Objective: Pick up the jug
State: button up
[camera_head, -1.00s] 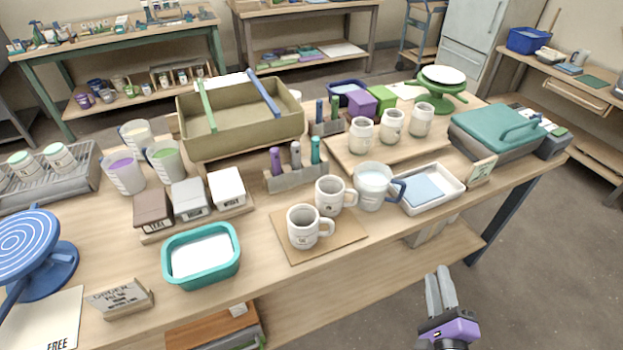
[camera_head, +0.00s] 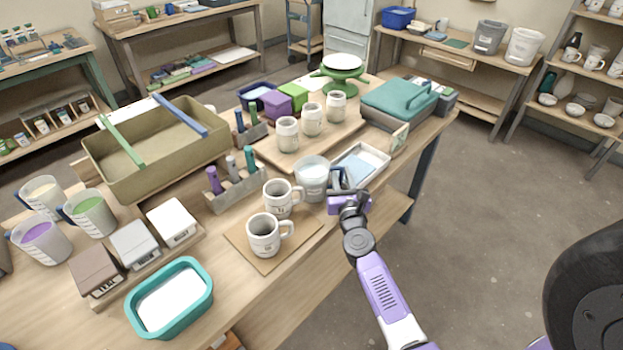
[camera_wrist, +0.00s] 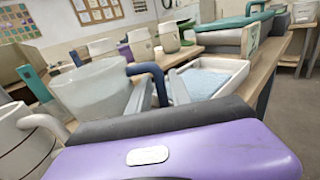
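The jug (camera_head: 312,181) is a translucent whitish vessel with a blue handle, upright near the table's front edge. In the wrist view the jug (camera_wrist: 92,88) fills the left side, and its blue handle (camera_wrist: 150,70) curves down toward my fingers. My gripper (camera_head: 339,179) is at the handle side of the jug. In the wrist view my gripper (camera_wrist: 160,92) has its two grey fingers apart, with the lower handle seemingly between them. I cannot tell whether they touch it. The handle is largely hidden by my gripper in the head view.
A white tray with a blue cloth (camera_head: 362,164) lies close right of my gripper. A tool holder (camera_head: 236,190) is behind the mugs. Floor in front is clear.

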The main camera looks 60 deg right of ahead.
jog(key=shift+x, duration=1.45)
jog(key=shift+c, duration=0.5)
grip_shut()
jog(key=shift+s+d, duration=0.1)
